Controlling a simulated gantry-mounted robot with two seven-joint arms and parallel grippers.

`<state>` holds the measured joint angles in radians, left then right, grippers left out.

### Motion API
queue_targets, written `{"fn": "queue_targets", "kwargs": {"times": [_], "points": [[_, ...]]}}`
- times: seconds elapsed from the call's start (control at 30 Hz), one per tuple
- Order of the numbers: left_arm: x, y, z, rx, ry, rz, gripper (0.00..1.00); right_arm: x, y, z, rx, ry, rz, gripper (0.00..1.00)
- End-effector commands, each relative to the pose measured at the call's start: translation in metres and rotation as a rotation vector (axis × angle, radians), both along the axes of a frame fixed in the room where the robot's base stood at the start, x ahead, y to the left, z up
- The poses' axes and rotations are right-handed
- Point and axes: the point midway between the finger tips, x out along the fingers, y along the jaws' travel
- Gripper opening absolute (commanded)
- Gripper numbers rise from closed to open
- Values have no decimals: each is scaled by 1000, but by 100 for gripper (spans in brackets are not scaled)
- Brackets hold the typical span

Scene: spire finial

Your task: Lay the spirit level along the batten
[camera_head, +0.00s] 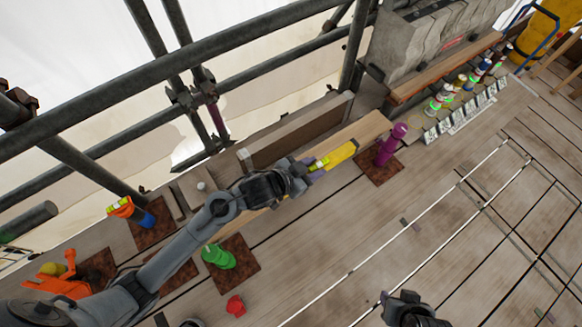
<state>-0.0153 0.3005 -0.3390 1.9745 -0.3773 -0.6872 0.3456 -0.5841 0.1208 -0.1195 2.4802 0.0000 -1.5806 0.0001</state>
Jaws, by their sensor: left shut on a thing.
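The yellow spirit level (341,154) is in my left gripper (308,168), which is shut on it near its left end. The level lies over the pale wooden batten (368,128) and runs roughly along it. I cannot tell whether the level touches the batten or is just above it. My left gripper and arm hide the batten's middle; some of it shows on either side. My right gripper (410,308) is at the bottom edge, away from the batten, and its jaws are too unclear to read.
A purple object (390,145) stands on a brown mat (378,168) close to the batten's right end. A green object (218,257) and a red piece (235,305) are near my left arm. Scaffold rails (160,72) border the far side. The plank floor at right is mostly clear.

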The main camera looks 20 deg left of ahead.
Motion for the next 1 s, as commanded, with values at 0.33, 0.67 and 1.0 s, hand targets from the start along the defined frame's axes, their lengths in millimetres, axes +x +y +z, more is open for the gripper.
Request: {"fn": "queue_targets", "kwargs": {"times": [0.33,0.67,1.0], "points": [[11,60,-36,0,0,1,0,1,0,10,1,-4,-1,43],[13,70,-52,-3,0,0,0,2,1,10,2,-5,0,43],[13,70,-82,-1,-3,0,0,2,1,11,2,-5,0,43]]}}
